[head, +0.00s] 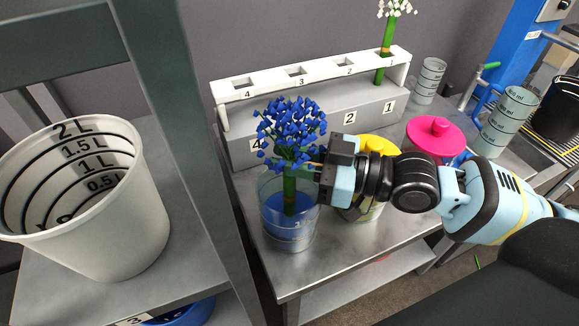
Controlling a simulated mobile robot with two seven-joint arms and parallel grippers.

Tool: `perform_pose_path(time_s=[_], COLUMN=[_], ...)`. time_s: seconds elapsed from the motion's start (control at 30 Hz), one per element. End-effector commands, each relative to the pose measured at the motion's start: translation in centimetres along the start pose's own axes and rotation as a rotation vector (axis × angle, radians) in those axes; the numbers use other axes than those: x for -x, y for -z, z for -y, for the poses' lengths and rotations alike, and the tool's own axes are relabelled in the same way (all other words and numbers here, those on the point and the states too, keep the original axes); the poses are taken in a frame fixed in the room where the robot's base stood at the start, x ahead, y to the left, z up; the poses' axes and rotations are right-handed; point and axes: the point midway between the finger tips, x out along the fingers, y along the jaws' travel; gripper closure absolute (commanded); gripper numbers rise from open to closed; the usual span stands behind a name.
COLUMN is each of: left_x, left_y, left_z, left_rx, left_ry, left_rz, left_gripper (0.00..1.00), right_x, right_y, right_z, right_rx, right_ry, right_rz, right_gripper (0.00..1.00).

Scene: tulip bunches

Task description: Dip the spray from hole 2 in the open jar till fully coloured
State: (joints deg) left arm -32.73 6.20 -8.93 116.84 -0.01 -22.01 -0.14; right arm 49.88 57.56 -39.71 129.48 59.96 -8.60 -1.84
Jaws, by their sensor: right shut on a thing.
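The spray (291,130) has a green stem and a full head of blue florets; I see no white ones on it. It is upright, with its lower stem inside the open jar (270,190), a clear jar with blue liquid (284,226) in the bottom. The stem's lower end reaches the liquid. My right gripper (318,172) is shut on the stem at the jar's rim, from the right; its fingertips are partly hidden. The white rack (318,69) stands behind, with hole 2 (345,72) empty. My left gripper is not in view.
A white spray (386,45) stands in hole 1; holes 3 and 4 are empty. A yellow-lidded jar (377,145) is partly hidden behind my right arm, beside a pink-lidded jar (436,136). A large white bucket (85,200) and a grey post (205,170) stand left.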

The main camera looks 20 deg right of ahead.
Motion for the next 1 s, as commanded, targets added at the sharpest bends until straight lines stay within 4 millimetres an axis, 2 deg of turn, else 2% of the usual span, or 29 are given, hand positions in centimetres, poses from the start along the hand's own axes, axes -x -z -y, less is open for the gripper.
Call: perform_pose_path(time_s=[0.57, 1.0], left_x=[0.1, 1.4], left_y=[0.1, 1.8], left_z=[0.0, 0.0], left_rx=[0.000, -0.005], left_ry=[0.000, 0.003], left_rz=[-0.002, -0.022], left_gripper=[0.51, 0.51], right_x=[0.0, 0.0], right_y=[0.2, 3.3], right_z=[0.0, 0.0], right_rx=[0.001, 0.004], right_ry=[0.000, 0.000], right_rz=[-0.001, -0.003], right_gripper=[1.00, 1.00])
